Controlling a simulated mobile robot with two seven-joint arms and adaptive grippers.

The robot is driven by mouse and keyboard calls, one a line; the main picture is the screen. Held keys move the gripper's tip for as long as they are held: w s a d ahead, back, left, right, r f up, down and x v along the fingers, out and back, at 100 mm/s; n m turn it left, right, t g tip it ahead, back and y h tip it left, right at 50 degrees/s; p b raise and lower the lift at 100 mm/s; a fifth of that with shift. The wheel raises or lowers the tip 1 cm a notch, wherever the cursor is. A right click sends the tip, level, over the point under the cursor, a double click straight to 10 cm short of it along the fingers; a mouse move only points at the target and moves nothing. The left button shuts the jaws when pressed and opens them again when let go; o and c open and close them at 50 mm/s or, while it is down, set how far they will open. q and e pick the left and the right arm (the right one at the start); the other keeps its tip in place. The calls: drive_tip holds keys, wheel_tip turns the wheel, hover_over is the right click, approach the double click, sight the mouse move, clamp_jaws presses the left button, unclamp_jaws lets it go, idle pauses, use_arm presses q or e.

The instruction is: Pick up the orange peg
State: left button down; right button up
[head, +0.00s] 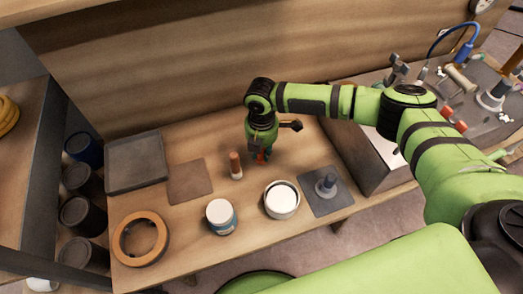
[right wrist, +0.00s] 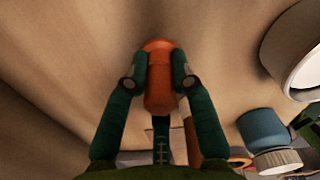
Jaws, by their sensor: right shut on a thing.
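The orange peg (right wrist: 158,92) stands out between the two green fingers of my right gripper (right wrist: 159,78) in the right wrist view. The fingertips press on it from both sides. In the head view my right gripper (head: 262,150) points down over the middle of the wooden table, and a small bit of the orange peg (head: 261,156) shows at its fingertips. Most of the peg is hidden there by the fingers. I cannot tell whether the peg touches the table. My left gripper is not in view.
A brown-and-white cylinder (head: 236,168) stands close left of the gripper. In front are a white jar (head: 221,217), a white tin (head: 281,200) and a grey plate with a post (head: 331,203). A tray (head: 136,163), a brown mat (head: 189,182) and an orange ring (head: 126,250) lie left.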

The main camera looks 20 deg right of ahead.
drive_tip(key=shift+r, duration=0.1)
wheel_tip(320, 180, up, 4)
drive_tip(key=shift+w+r, duration=0.1)
drive_tip(key=s+d+r, duration=0.1)
drive_tip(key=d+r, duration=0.2)
drive_tip(key=d, duration=0.2)
drive_tip(key=s+d+r+b, duration=0.1)
drive_tip(key=s+d+r, duration=0.1)
drive_tip(key=d, duration=0.4)
drive_tip(key=shift+d+r, duration=0.2)
drive_tip(key=shift+r, duration=0.65)
drive_tip(key=shift+a, duration=0.1)
